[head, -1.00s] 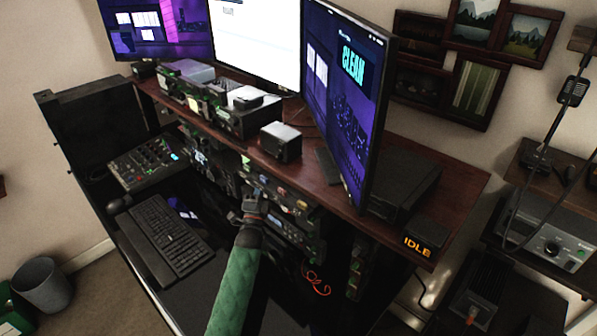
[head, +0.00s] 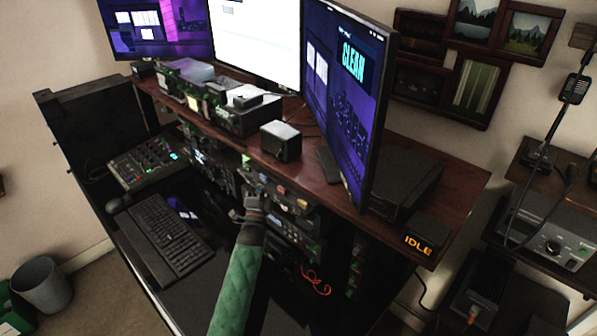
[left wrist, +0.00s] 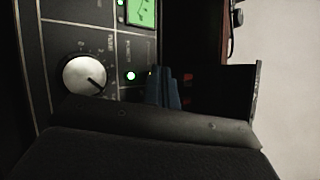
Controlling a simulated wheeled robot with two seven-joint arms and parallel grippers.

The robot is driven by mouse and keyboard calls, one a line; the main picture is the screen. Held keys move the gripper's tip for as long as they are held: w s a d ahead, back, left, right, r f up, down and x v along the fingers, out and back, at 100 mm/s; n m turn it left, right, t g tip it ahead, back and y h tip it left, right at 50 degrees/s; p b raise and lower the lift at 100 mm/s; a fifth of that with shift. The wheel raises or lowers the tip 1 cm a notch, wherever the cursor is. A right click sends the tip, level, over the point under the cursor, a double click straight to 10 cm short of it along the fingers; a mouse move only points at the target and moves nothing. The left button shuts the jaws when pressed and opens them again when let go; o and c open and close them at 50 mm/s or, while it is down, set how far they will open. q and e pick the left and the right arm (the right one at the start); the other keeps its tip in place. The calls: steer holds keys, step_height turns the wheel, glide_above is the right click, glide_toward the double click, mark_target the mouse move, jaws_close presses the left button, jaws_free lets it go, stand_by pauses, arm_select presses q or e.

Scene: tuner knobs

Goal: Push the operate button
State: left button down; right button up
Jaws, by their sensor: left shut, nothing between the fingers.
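My left gripper (head: 254,194) is at the front of the equipment rack (head: 290,235) under the desk shelf, on the end of a green-sleeved arm. In the left wrist view its narrow bluish fingers (left wrist: 165,88) are shut with nothing between them. They are in front of or against a dark panel, just right of a lit green light (left wrist: 130,76). I cannot tell whether they touch it. A silver knob (left wrist: 84,76) and a green meter (left wrist: 141,12) are on the same panel. I cannot make out a button marked operate; the fingers may hide it. My right gripper is not in view.
The wooden shelf (head: 330,190) overhangs the rack, with monitors (head: 345,95) and a box reading IDLE (head: 426,241) on it. A keyboard (head: 165,240) and a mixer (head: 147,163) lie left of my arm. A grey radio unit (head: 550,235) stands far right.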

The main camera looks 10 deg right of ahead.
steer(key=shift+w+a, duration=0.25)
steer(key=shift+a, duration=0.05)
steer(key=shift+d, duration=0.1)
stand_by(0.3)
arm_select(q)
steer(key=shift+s+a, duration=0.35)
steer(key=shift+a, duration=0.05)
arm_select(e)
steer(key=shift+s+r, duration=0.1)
